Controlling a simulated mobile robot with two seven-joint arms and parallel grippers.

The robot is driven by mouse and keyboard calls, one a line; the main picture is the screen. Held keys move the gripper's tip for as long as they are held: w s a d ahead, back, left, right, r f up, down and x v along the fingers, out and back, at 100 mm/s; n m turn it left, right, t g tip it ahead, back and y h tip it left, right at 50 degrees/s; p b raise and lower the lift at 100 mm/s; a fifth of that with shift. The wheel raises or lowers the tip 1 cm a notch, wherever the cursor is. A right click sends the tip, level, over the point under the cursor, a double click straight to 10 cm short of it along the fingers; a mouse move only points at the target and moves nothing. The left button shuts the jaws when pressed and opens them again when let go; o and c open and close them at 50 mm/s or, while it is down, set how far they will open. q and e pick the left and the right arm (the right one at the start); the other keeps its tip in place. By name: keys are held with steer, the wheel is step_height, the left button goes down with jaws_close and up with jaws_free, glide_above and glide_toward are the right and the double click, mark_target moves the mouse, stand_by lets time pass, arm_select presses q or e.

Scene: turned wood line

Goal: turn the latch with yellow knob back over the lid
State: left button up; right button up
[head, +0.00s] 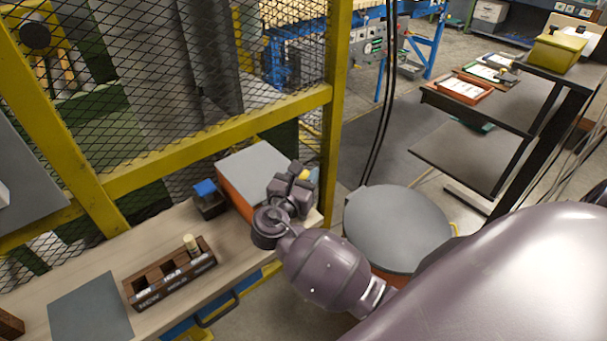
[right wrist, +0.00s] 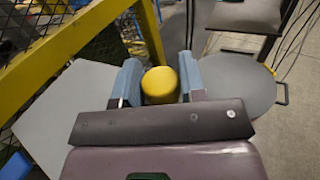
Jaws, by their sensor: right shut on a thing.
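The yellow knob (right wrist: 160,85) sits between the two blue-grey fingers of my right gripper (right wrist: 158,88) in the right wrist view. The gripper is shut on it. In the head view a bit of the yellow knob (head: 304,174) shows past my right gripper (head: 300,180). The grey lid (head: 252,165) tops an orange box (head: 236,197) at the far right end of the bench; the lid also shows in the right wrist view (right wrist: 70,110). The gripper is at the lid's right side. The latch arm under the knob is hidden. My left gripper is not in view.
A dark box with a blue top (head: 207,195) stands left of the orange box. A wooden rack (head: 170,274) and a grey mat (head: 90,306) lie on the bench (head: 235,250). A yellow mesh fence (head: 215,135) stands behind. A round grey top (head: 397,228) is at the right.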

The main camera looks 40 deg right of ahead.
steer(key=shift+r, duration=0.15)
steer(key=o, duration=0.9)
steer(key=b+v, duration=0.1)
steer(key=v, duration=0.9)
steer(key=shift+s+a, duration=0.2)
steer(key=shift+a, duration=0.15)
